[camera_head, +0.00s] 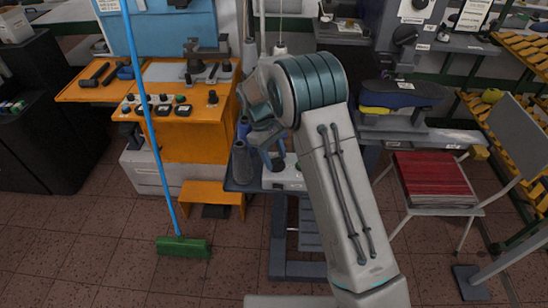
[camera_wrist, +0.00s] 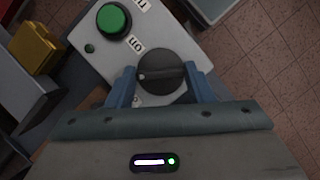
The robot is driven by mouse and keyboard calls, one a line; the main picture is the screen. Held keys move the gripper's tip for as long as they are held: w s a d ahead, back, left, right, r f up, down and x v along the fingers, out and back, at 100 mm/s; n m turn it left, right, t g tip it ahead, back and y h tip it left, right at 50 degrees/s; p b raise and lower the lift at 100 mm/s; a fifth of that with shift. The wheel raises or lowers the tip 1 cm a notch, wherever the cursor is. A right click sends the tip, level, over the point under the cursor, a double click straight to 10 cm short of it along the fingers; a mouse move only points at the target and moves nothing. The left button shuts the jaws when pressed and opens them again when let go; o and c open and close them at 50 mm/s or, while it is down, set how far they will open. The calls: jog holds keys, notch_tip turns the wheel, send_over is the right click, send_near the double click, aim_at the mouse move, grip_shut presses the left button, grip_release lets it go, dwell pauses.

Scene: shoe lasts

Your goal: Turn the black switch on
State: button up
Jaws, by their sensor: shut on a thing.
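The black switch (camera_wrist: 160,77) is a round rotary knob with a light pointer mark on its left part. It sits on a light grey control box (camera_wrist: 92,60), with a green button (camera_wrist: 113,20) above and left of it. My gripper (camera_wrist: 161,84) has its blue fingers on the left and right of the knob and is shut on it. In the head view the box (camera_head: 285,179) stands low in the middle, and my arm partly hides it and the gripper; the switch cannot be made out there.
An orange workbench (camera_head: 195,140) with several knobs and tools stands at the left. A green broom (camera_head: 183,247) with a blue handle stands in front of it. A chair with a red stack (camera_head: 432,178) is at the right. Tiled floor is open in front.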

jog(key=m+y, duration=0.1)
jog(key=m, duration=0.2)
jog(key=m+g+y+b, duration=0.1)
jog(key=m, duration=0.1)
jog(key=shift+w+d+m, duration=0.1)
jog(key=shift+w+m, duration=0.05)
jog(key=shift+m, duration=0.25)
jog(key=m, duration=0.2)
jog(key=m+y, duration=0.1)
jog(key=m, duration=0.1)
jog(key=shift+d+r+m+g+y+b, duration=0.1)
jog(key=shift+d+m+g+y+b, duration=0.05)
jog(key=shift+m+g+y+b, duration=0.2)
jog(key=shift+c, duration=0.2)
jog(key=o, duration=1)
jog(key=b+v, duration=0.1)
jog(key=v, duration=1.2)
jog(key=shift+r, duration=0.35)
jog(key=shift+w+d, duration=0.1)
